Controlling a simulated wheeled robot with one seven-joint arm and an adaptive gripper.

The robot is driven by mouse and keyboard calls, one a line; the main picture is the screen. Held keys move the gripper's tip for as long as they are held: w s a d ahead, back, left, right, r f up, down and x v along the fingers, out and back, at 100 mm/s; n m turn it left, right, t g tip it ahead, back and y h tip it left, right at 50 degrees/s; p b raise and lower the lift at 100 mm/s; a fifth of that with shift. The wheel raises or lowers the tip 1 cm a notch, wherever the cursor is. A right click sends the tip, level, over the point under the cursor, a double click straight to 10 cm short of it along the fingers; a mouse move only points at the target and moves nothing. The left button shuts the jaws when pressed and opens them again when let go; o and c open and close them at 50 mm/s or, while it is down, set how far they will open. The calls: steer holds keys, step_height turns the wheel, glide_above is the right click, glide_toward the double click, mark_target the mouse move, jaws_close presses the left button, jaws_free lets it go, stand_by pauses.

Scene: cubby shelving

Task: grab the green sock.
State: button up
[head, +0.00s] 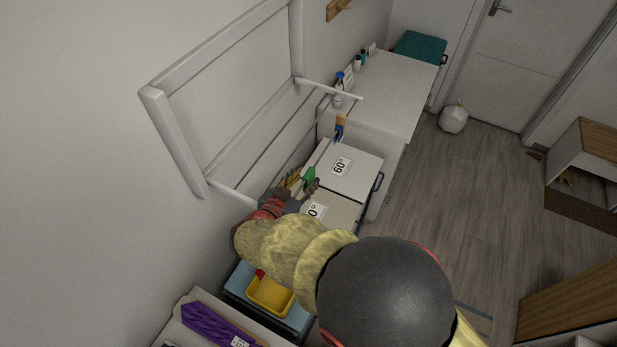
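A small green thing (309,174), likely the green sock, shows at the wall-side edge of the white boxes marked 60°. My gripper (305,187) is right beside it, just below it in the picture, at the end of my arm with its yellowish cover. The fingers are small and dark here. I cannot tell whether they touch the green thing or are open or shut. My wrist and arm hide part of the nearer box and what lies under the gripper.
A white drying frame (180,140) juts from the left wall. Yellow items (293,180) lie beside the gripper. A yellow tray (270,296) and purple cloth (215,322) are at the bottom. A white counter (390,90) with bottles stands behind.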

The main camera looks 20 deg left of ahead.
steer(key=shift+x, duration=1.35)
steer(key=c, duration=0.3)
jaws_close()
